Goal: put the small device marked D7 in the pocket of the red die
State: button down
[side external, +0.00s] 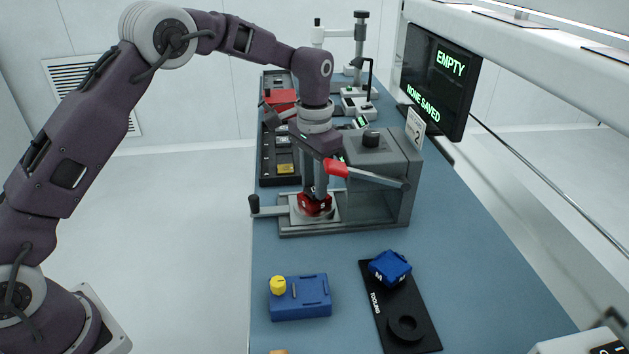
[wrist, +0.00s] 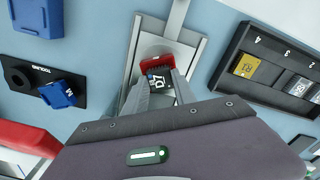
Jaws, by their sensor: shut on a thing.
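The red die (side external: 318,208) sits on the light plate of a grey test fixture (side external: 345,228); it also shows in the wrist view (wrist: 154,62). A small black device with a white label that seems to read D7 (wrist: 159,77) is between my fingertips, at the top of the red die. My gripper (side external: 314,192) points straight down at the die, and in the wrist view its fingers (wrist: 161,84) are shut on the device's sides. The fingers hide the device in the side view. I cannot tell how deep it is in the pocket.
A red-handled lever (side external: 337,168) crosses close beside my gripper. A dark numbered tray (wrist: 241,88) holds other devices. A blue die (side external: 390,267) lies on the black tooling plate (side external: 381,315), near a blue block with a yellow knob (side external: 312,299). A screen (side external: 438,82) reads EMPTY, NONE SAVED.

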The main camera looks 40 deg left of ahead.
jog(key=c, duration=1)
grip_release()
jog(key=shift+f, duration=0.1)
notch_tip(320, 180, up, 12)
jog(key=shift+r, duration=0.2)
jog(key=s+a+r+n+t, duration=0.1)
jog(key=s+r+t, duration=0.1)
jog(key=s+r, duration=0.5)
jog(key=s+a+r+n+t, duration=0.1)
jog(key=s+a+r, duration=0.15)
jog(key=s, duration=0.95)
jog(key=s+f+t, duration=0.1)
jog(key=s+f, duration=0.1)
jog(key=s, duration=0.3)
jog(key=s+f, duration=0.2)
jog(key=s, duration=0.3)
jog(key=s+f+n+t, duration=0.1)
jog(key=s+f, duration=0.2)
jog(key=s, duration=0.2)
jog(key=shift+s+d+t, duration=0.15)
jog(key=shift+s+t, duration=0.05)
jog(key=shift+t, duration=0.1)
